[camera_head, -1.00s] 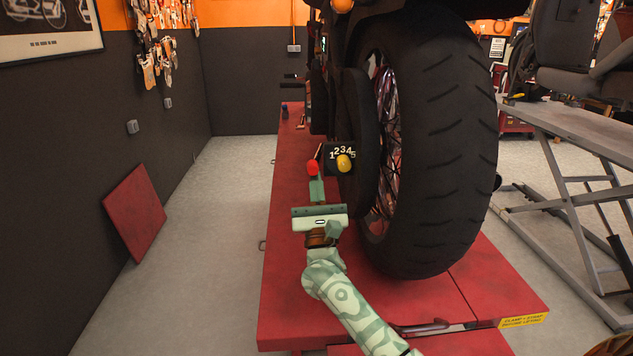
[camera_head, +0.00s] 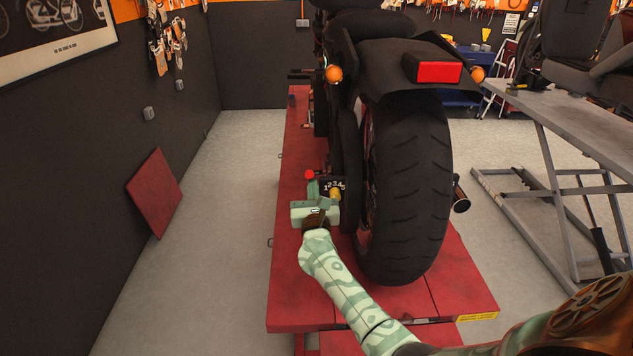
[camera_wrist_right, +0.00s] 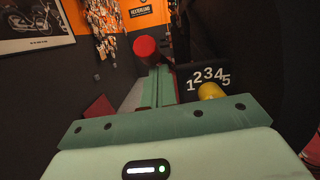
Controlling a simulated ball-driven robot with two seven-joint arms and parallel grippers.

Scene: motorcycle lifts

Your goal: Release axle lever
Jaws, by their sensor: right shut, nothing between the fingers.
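The red knob (camera_head: 309,174) of a lever shows just left of a black plate (camera_head: 324,187) numbered 1 to 5, low beside the motorcycle's rear wheel (camera_head: 405,190). A yellow knob (camera_head: 335,194) sits at the plate's lower right. My right gripper (camera_head: 313,189) is shut and empty, just below the red knob. In the right wrist view its closed green fingers (camera_wrist_right: 156,88) point toward the red knob (camera_wrist_right: 146,47); whether they touch cannot be told. The yellow knob (camera_wrist_right: 210,91) is right of the fingers. Which knob belongs to the axle lever is unclear. My left gripper is out of view.
The motorcycle stands on a red lift platform (camera_head: 290,290). An exhaust pipe (camera_head: 461,197) juts out at the wheel's right. A grey lift table (camera_head: 580,125) stands at the right, a red panel (camera_head: 154,193) leans on the left wall. The floor left of the platform is clear.

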